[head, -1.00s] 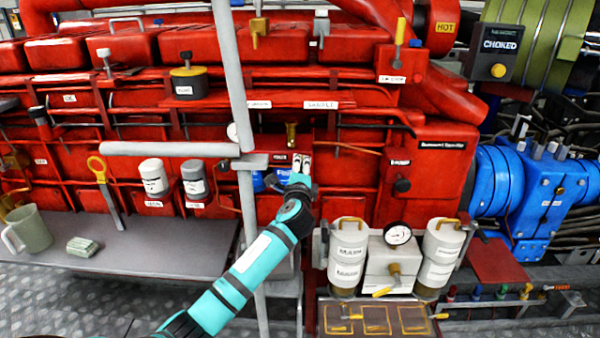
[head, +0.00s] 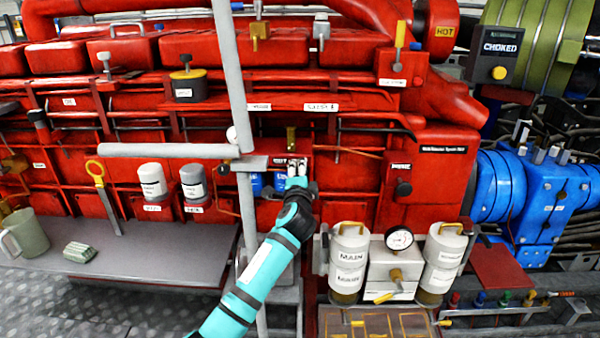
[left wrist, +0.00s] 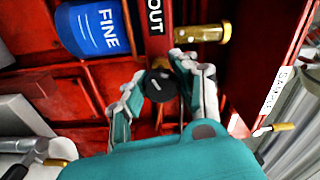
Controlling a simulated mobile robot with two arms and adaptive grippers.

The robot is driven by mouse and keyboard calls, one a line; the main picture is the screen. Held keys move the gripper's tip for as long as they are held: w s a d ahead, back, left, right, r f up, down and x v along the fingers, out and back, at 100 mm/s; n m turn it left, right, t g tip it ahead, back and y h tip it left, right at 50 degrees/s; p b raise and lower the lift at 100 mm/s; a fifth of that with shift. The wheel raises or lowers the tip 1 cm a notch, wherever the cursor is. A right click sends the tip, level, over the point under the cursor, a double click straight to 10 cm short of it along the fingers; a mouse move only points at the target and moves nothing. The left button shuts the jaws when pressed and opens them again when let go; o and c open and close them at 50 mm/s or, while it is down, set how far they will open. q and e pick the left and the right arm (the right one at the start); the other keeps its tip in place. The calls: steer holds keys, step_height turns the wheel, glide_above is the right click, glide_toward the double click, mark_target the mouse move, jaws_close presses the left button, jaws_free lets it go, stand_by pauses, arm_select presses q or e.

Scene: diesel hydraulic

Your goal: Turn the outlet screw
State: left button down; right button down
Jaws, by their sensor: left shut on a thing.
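The outlet screw is a black round knob (left wrist: 158,85) with a light mark on its face. It sits beside the OUT label (left wrist: 155,18) on the red engine in the left wrist view. My left gripper (left wrist: 161,88) has one finger on each side of the knob and is shut on it. In the head view my left gripper (head: 297,170) reaches up to the OUT label at the middle of the red engine, and its fingers hide the knob. My right gripper is not in view.
A blue FINE canister (left wrist: 88,28) and a brass fitting (left wrist: 203,33) stand close to my left fingers. A grey vertical pole (head: 247,215) rises just left of my arm. MAIN canisters (head: 349,255) and a gauge (head: 399,238) are at lower right.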

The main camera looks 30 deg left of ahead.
arm_select(q)
steer(key=c, duration=0.9)
jaws_free()
steer(key=shift+c, duration=0.2)
steer(key=v, duration=1.2)
